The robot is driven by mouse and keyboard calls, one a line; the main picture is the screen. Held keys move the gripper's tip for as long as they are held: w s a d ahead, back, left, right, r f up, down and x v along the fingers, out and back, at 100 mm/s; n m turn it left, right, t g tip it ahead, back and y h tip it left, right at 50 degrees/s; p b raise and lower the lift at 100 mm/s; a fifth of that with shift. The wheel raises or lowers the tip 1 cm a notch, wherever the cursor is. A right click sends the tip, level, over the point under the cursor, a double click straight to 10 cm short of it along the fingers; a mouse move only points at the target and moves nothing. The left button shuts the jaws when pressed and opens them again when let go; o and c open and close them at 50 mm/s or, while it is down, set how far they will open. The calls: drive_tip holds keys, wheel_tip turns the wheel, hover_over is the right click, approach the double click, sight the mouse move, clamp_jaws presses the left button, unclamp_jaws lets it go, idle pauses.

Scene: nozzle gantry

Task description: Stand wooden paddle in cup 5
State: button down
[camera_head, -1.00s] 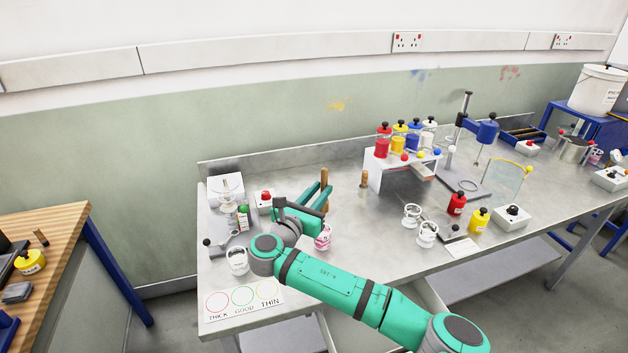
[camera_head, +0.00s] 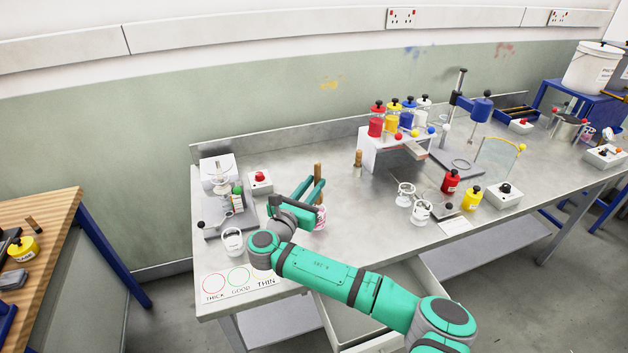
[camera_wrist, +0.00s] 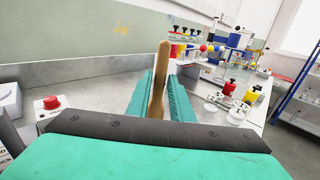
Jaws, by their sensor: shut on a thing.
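The wooden paddle (camera_head: 318,171) stands about upright, and my gripper (camera_head: 313,190) is shut on it. In the wrist view the pale wooden paddle (camera_wrist: 158,82) rises between my two green fingers. A clear cup with pink contents (camera_head: 320,217) is right below and behind the gripper, partly hidden by it. The paddle's lower end is hidden, so I cannot tell if it is inside that cup. Clear cups stand at the left (camera_head: 232,242) and to the right (camera_head: 405,194). I cannot read a number 5 on any cup.
A second wooden-handled tool (camera_head: 357,163) stands behind to the right. A red button box (camera_head: 260,181) and a grey stand are at the left. A white rack (camera_head: 378,159) with coloured bottles is behind. The bench (camera_head: 345,240) is clear right of my gripper.

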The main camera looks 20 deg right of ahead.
drive_tip(key=shift+w+f, duration=0.1)
drive_tip(key=shift+f, duration=3.1)
drive_tip(key=shift+s, duration=0.2)
drive_tip(key=c, duration=1.5)
unclamp_jaws()
drive_tip(key=shift+w, duration=0.1)
drive_tip(key=shift+a, duration=0.1)
